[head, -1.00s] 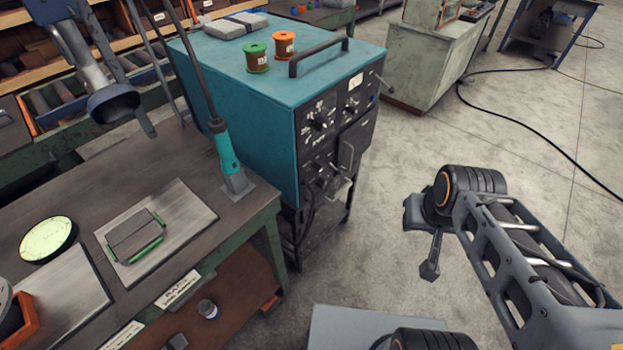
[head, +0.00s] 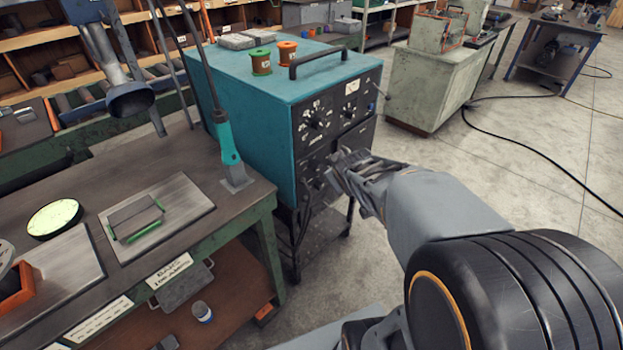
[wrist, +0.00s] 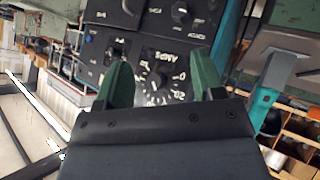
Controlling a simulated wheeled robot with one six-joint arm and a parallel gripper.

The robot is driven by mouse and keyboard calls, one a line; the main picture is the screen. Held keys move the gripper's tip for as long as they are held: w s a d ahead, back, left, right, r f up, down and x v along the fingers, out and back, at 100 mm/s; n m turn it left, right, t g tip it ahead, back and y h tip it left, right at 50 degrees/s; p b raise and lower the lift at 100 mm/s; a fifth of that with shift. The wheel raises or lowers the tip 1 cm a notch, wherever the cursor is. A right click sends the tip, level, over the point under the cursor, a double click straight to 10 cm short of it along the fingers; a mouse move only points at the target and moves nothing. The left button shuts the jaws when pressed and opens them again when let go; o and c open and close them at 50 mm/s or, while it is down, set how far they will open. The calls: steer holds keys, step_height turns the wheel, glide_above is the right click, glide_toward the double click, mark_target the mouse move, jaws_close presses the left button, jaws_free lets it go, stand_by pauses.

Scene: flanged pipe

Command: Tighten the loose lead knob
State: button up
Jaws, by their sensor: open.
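The teal welding machine (head: 245,130) has a dark front panel with several knobs. On its upper panel a dial knob (head: 315,122) shows. The lower panel is partly hidden behind my gripper (head: 345,172), which is in front of it. In the wrist view my gripper (wrist: 161,82) has two green fingers apart with nothing between them. Beyond and between them is a knob (wrist: 157,84) with a numbered scale marked AMPS, seen upside down. I cannot tell which knob is the loose lead knob.
A workbench (head: 85,165) with a metal plate (head: 185,208) is at left. Open floor (head: 560,200) and a black cable (head: 500,160) are at right.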

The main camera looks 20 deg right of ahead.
steer(key=w+d+f+n+t+y+b, duration=0.2)
steer(key=w+d+f+n+t+b, duration=0.25)
steer(key=w+d+f+n, duration=0.2)
steer(key=n+t+y+b, duration=0.35)
steer(key=n+y, duration=0.25)
steer(key=y, duration=0.3)
glide_toward(319, 169)
steer(key=shift+m+g, duration=0.25)
steer(key=shift+g, duration=0.15)
steer(key=x, duration=0.9)
steer(key=shift+w+r, duration=0.3)
steer(key=shift+w, duration=0.1)
steer(key=shift+c, duration=0.3)
steer(key=c, duration=0.9)
steer(key=shift+o, duration=0.2)
